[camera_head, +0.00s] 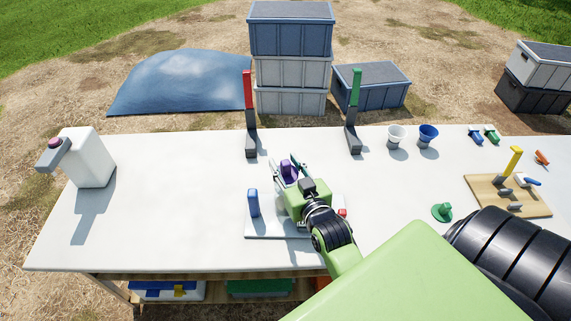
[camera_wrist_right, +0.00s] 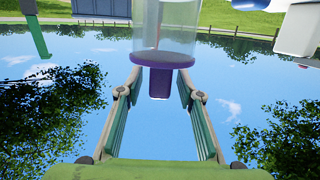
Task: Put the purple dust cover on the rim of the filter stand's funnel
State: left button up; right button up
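The purple dust cover (camera_wrist_right: 165,62) shows in the right wrist view, which is upside down. Its disc lies against the end of a clear cylinder, the filter stand's funnel (camera_wrist_right: 166,25), and looks level with the rim. Its knob points away from the funnel, between my right gripper's fingers. My right gripper (camera_wrist_right: 160,93) is open, with a gap between each finger and the knob. In the head view the cover (camera_head: 287,168) shows as purple between the fingers of the right gripper (camera_head: 289,172). The gripper and arm hide most of the filter stand. My left gripper is not in view.
A white board (camera_head: 262,229) with a blue post (camera_head: 253,203) lies under my right gripper. Red (camera_head: 249,110) and green (camera_head: 354,108) uprights stand behind. White (camera_head: 396,134) and blue (camera_head: 428,134) cups and a wooden board (camera_head: 481,193) are to the right. The left tabletop is mostly clear.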

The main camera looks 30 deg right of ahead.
jog(key=shift+r, duration=0.25)
jog(key=shift+s+f, duration=0.1)
jog(key=shift+s, duration=0.2)
jog(key=b+v, duration=0.2)
jog(key=v, duration=0.9)
jog(key=shift+s, duration=0.25)
jog(key=shift+a, duration=0.1)
